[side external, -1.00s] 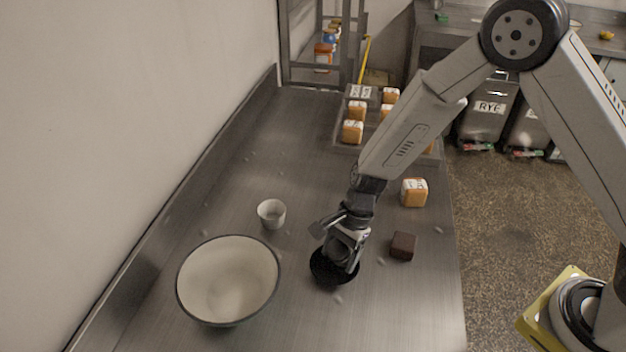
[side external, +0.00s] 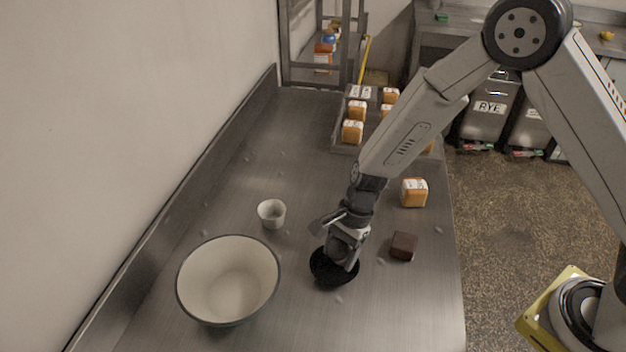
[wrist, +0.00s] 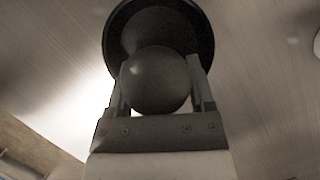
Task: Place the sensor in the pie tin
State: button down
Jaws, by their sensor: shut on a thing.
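The black round pie tin (side external: 334,277) stands on the steel counter, right of the large bowl. My gripper (side external: 341,262) is over the tin, pointing down, and hides part of its far side. In the wrist view my gripper (wrist: 160,88) is shut on a dark, smooth ball (wrist: 157,80), apparently the sensor, held between the two fingers. The tin (wrist: 203,38) shows just beyond the ball there. Whether the ball touches the tin's floor cannot be told. The side view does not show the ball clearly.
A large cream bowl (side external: 228,316) and a small white cup (side external: 271,214) stand left of the tin. A brown block (side external: 403,246) and an orange labelled box (side external: 414,193) are to the right. A tray of similar boxes (side external: 353,131) is at the back. Counter front is clear.

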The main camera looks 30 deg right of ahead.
jog(key=shift+r, duration=0.6)
jog(key=s+d+r, duration=0.2)
jog(key=s+r, duration=0.3)
jog(key=s, duration=0.1)
jog(key=s+d+r, duration=0.2)
jog(key=s+r, duration=0.4)
jog(key=s, duration=0.1)
jog(key=shift+s+d+r, duration=0.15)
jog(key=shift+d+r, duration=0.05)
jog(key=shift+d, duration=0.05)
dwell(0.4)
jog(key=w+d+f+n+g+h, duration=0.2)
jog(key=w+d+n+g+h, duration=0.1)
jog(key=w+d+n, duration=0.9)
jog(key=w+n+h, duration=0.1)
jog(key=w+n, duration=0.1)
jog(key=n, duration=0.1)
jog(key=shift+w+d, duration=0.25)
